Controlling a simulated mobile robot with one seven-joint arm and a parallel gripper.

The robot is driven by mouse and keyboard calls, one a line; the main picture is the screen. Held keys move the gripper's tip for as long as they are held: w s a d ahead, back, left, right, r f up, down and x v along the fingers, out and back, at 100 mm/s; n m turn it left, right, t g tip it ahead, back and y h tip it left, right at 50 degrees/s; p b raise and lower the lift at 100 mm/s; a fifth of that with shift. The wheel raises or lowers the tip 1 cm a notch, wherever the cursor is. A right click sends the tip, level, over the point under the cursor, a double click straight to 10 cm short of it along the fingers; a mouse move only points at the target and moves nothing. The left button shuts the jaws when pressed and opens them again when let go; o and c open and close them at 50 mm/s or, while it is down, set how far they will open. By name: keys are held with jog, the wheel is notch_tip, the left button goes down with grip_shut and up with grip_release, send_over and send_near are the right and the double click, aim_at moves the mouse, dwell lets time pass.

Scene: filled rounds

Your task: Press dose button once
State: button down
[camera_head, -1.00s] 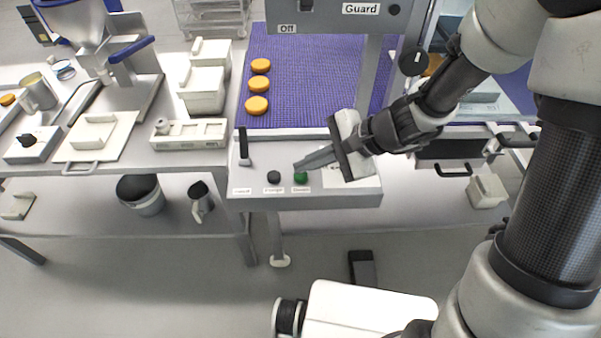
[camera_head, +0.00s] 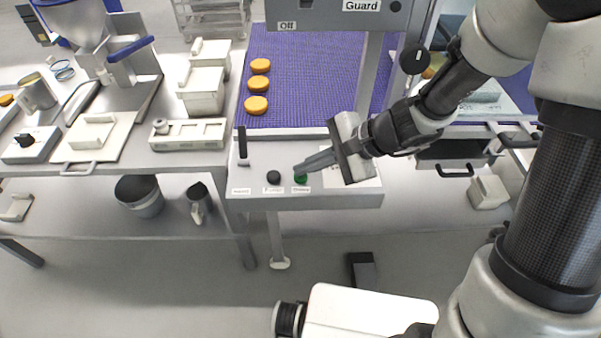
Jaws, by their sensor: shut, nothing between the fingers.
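A grey control panel (camera_head: 257,203) sits at the front of the conveyor. On it are a black lever (camera_head: 242,146), a black round knob or button (camera_head: 273,177) and a green button (camera_head: 300,179), each with a small label too blurred to read surely. My gripper (camera_head: 297,170) is shut and empty. It comes in from the right, and its tips are right at the green button, covering its upper part. I cannot tell whether the tips touch the button or press it down.
Several orange rounds (camera_head: 257,104) lie on the purple conveyor belt (camera_head: 300,75). A grey housing marked Guard (camera_head: 345,18) hangs above the belt. White containers (camera_head: 203,92) and a hopper machine (camera_head: 85,30) stand on the left bench. A white paper lies under my gripper.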

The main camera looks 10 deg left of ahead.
aim_at(306, 177)
jog(key=shift+r, duration=0.1)
jog(key=shift+r+p, duration=0.65)
jog(key=shift+r, duration=0.2)
notch_tip(306, 177, up, 5)
jog(key=p, duration=0.3)
jog(key=shift+p, duration=0.35)
dwell(0.5)
jog(key=s+d+r+n+t+h+p, duration=0.2)
jog(key=s+d+r+n+h+p, duration=0.1)
jog(key=d+r, duration=0.8)
jog(key=s+d+r+n+t+h+p, duration=0.2)
jog(key=s+d+r+n+h+p, duration=0.2)
jog(key=d+r, duration=0.7)
jog(key=s+r+n+h, duration=0.2)
jog(key=s+n, duration=0.1)
jog(key=s, duration=0.1)
jog(key=shift+s+d+t+p, duration=0.25)
jog(key=shift+s+t+p, duration=0.05)
jog(key=shift+t, duration=0.1)
